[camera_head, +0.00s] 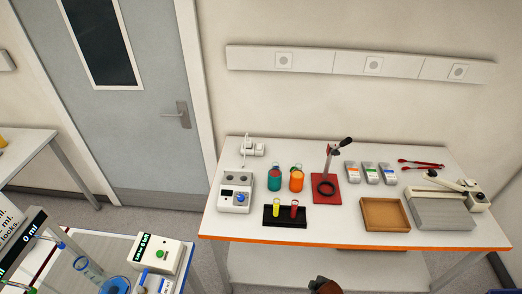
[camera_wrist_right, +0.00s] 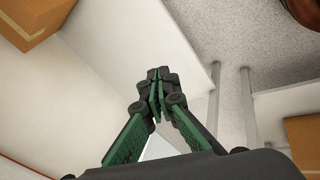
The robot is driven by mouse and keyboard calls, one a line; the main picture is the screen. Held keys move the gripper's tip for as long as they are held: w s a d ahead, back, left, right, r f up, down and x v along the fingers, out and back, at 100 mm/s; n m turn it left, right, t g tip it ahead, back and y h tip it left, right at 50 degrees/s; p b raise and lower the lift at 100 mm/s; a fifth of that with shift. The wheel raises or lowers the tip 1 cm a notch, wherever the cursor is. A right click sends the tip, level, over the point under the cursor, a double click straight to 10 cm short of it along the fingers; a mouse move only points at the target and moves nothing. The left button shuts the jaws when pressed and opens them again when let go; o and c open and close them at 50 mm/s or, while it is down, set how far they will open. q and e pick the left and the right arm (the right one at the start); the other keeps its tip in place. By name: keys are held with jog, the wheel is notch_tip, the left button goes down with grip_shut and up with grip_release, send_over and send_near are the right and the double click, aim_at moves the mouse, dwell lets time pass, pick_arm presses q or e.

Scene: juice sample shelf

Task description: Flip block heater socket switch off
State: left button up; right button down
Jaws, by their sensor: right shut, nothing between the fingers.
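The block heater (camera_head: 236,192), a white and grey box with a dark panel and a knob, stands at the left end of the white table. Behind it is a small white socket unit (camera_head: 253,149) with a plug in it. The position of its switch is too small to tell. My right gripper (camera_wrist_right: 158,75) is shut and empty in the right wrist view, with its fingertips together. It is away from the heater and socket, which are not in that view. My left gripper is not in view.
The white table (camera_head: 330,238) also holds teal (camera_head: 274,178) and orange (camera_head: 296,179) bottles, a black tube rack (camera_head: 285,216), a red-based stand (camera_head: 327,190), and a brown tray (camera_head: 384,214). A second table (camera_head: 62,270) with instruments stands at lower left. Grey floor lies between.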

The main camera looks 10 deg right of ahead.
jog(key=s+d+f+m+g+b, duration=0.1)
jog(key=s+f, duration=0.3)
jog(key=f, duration=0.3)
jog(key=s+d+f+m+b, duration=0.1)
jog(key=s+f+m+b, duration=0.1)
jog(key=s+f, duration=0.35)
jog(key=s+f+m+g+b, duration=0.1)
jog(key=s+f+m+b, duration=0.1)
jog(key=s+f, duration=0.9)
jog(key=s+f+m+g+b, duration=0.2)
jog(key=s+f+m+b, duration=0.1)
jog(key=s+f, duration=0.9)
jog(key=s+m, duration=0.1)
jog(key=s, duration=0.4)
jog(key=shift+a, duration=0.3)
